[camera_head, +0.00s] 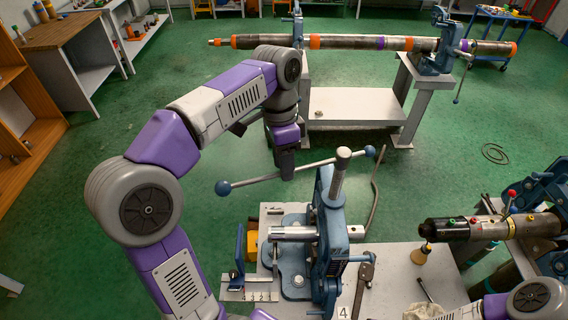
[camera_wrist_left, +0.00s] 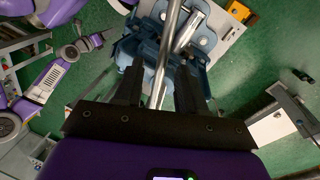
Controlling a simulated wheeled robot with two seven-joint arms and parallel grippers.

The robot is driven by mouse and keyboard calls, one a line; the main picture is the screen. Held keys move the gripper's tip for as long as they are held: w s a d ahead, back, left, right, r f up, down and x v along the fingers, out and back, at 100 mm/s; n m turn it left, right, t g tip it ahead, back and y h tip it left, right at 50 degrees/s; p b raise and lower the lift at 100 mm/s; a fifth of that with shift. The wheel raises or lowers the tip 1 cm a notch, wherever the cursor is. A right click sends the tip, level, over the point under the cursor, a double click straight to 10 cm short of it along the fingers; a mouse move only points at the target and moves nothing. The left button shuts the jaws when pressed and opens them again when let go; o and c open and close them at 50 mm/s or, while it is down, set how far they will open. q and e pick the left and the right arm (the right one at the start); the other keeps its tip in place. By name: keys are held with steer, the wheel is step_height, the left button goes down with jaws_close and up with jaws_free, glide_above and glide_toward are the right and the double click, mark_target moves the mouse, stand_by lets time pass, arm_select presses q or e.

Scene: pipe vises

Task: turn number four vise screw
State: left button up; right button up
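The blue vise (camera_head: 328,235) stands on the near bench beside a card marked 4 (camera_head: 343,312). Its grey screw head (camera_head: 343,153) carries a long tilted bar (camera_head: 252,181) with a blue ball at each end. My left gripper (camera_head: 287,176) points down at the bar, left of the screw head. In the left wrist view, the bar (camera_wrist_left: 163,60) runs between the two fingers of my left gripper (camera_wrist_left: 158,88), with gaps on both sides. The fingers are apart. Purple parts of my right arm (camera_head: 510,305) show at the lower right; its fingers cannot be made out.
A light pipe (camera_head: 292,233) passes through the vise. A dark wrench (camera_head: 364,283) lies right of it. Another pipe (camera_head: 485,227) sits in a blue vise at the right. A long pipe (camera_head: 350,43) rests on a stand behind.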

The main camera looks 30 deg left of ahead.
arm_select(q)
steer(key=shift+f, duration=0.15)
steer(key=shift+w, duration=0.1)
steer(key=shift+c, duration=0.6)
jaws_close()
